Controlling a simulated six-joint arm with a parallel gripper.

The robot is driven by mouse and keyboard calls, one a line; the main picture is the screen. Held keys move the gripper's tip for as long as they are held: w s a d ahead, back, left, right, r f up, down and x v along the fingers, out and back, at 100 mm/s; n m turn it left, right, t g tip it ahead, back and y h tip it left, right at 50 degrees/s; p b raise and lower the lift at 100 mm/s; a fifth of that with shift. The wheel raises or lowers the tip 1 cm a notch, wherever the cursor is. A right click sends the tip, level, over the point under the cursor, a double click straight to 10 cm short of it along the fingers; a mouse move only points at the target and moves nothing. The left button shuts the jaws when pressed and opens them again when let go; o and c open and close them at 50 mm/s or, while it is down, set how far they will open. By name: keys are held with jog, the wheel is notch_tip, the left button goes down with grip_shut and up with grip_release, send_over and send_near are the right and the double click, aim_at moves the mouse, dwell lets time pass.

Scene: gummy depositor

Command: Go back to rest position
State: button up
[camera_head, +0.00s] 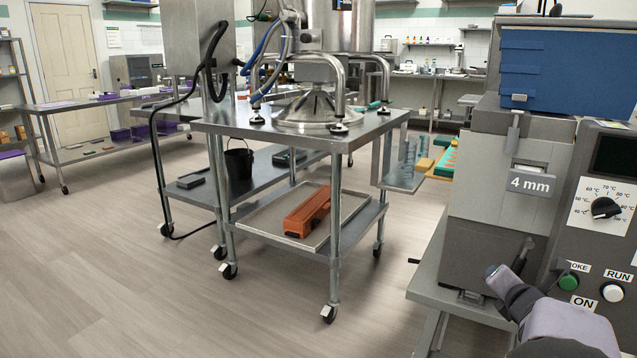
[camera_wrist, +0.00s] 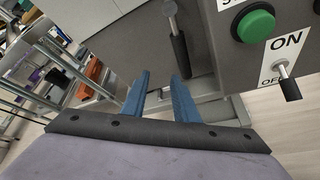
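My gripper (camera_wrist: 161,76) shows in the wrist view with two blue fingers apart and nothing between them. It is beside the lower front of the depositor machine (camera_head: 505,205), which stands at the right in the head view. In the wrist view a lever with a black grip (camera_wrist: 179,48) is just beyond the fingertips, with no clear contact. A green button (camera_wrist: 256,25) and an ON/OFF toggle (camera_wrist: 287,82) are to the right of the fingers. In the head view my arm fills the lower right corner, and the fingers cannot be made out there.
The control panel has a temperature dial (camera_head: 605,208) and a white RUN button (camera_head: 612,292). A wheeled steel table (camera_head: 215,125) stands in the middle, with an orange tool (camera_head: 308,212) in a tray on its lower shelf. The floor (camera_head: 110,270) at the left is clear.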

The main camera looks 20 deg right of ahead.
jog(key=a+f+m+g+y+p, duration=0.1)
jog(key=a+f+m+g, duration=0.1)
jog(key=a+f+m, duration=0.5)
jog(key=a+f+m+g+y+p, duration=0.25)
jog(key=a+m, duration=0.25)
jog(key=a, duration=0.7)
jog(key=s+a+f+m+g+y+p, duration=0.1)
jog(key=s+a+f+m+g+y, duration=0.15)
jog(key=s+a+m, duration=0.45)
jog(key=s+a+f+m+g+y, duration=0.1)
jog(key=s+a+f+m+g, duration=0.25)
jog(key=s+a, duration=0.8)
notch_tip(320, 180, up, 38)
jog(key=w+a+p, duration=0.1)
jog(key=a+p, duration=0.2)
jog(key=p, duration=3.5)
notch_tip(320, 180, down, 73)
jog(key=b, duration=7.2)
jog(key=shift+d+g+b, duration=0.25)
jog(key=shift+g+b, duration=0.05)
jog(key=shift+g, duration=0.15)
jog(key=shift+w+r+n, duration=0.1)
jog(key=shift+r+n, duration=0.1)
jog(key=shift+n, duration=0.05)
